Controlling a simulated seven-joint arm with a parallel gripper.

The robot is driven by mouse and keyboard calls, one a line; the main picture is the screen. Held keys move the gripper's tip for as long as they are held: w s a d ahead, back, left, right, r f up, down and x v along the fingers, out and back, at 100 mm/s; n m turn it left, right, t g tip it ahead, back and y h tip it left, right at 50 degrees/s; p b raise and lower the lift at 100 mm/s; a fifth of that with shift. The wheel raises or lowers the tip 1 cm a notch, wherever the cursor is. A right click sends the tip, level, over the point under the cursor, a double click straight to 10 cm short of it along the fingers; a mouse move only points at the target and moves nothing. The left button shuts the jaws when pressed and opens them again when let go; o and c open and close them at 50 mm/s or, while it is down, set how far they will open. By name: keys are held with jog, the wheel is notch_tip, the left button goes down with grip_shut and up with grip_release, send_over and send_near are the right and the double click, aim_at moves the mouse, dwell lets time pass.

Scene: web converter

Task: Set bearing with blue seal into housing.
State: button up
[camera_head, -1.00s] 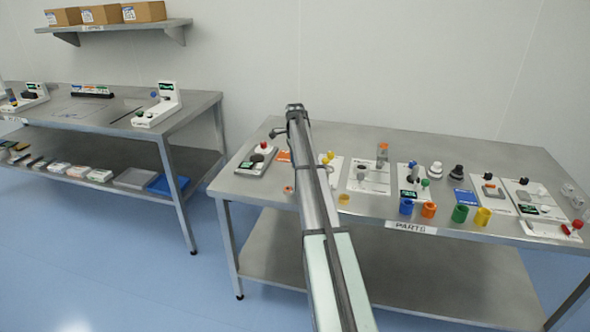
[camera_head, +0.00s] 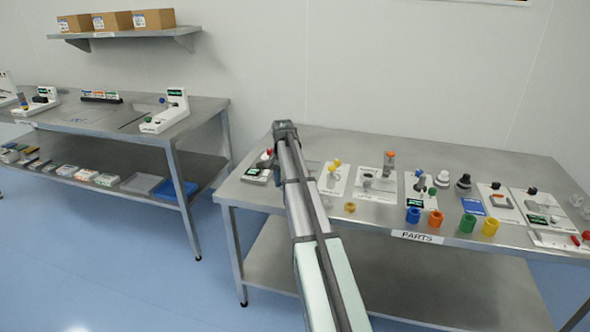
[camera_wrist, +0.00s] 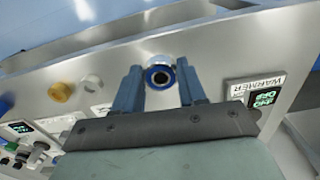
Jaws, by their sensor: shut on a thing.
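The bearing with the blue seal (camera_wrist: 159,77) shows in the wrist view as a light metal ring with a blue face and a dark centre. My gripper (camera_wrist: 158,88) is shut on it, with one grey-blue finger on each side. The bearing is held over the parts table, and its height is unclear. In the head view my arm hides the gripper and bearing. I cannot tell for certain which fixture is the housing. A white unit labelled WARMER (camera_wrist: 255,92) lies right of the gripper in the wrist view.
A yellow ring (camera_wrist: 61,92) and a pale ring (camera_wrist: 90,85) lie left of the gripper. The parts table (camera_head: 330,140) holds several fixtures and coloured cups, including a blue cup (camera_head: 413,215). Its back strip is clear. A second table (camera_head: 215,104) stands left across a gap.

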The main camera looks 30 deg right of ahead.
jog(key=s+a+f+n, duration=0.2)
jog(key=s+a+n, duration=0.6)
jog(key=s+a, duration=0.65)
notch_tip(320, 180, up, 4)
jog(key=m, duration=1.9)
send_over(367, 176)
jog(key=shift+r, duration=0.15)
jog(key=shift+m, duration=0.3)
jog(key=shift+f, duration=0.2)
jog(key=shift+f, duration=2.2)
jog(key=shift+f, duration=0.5)
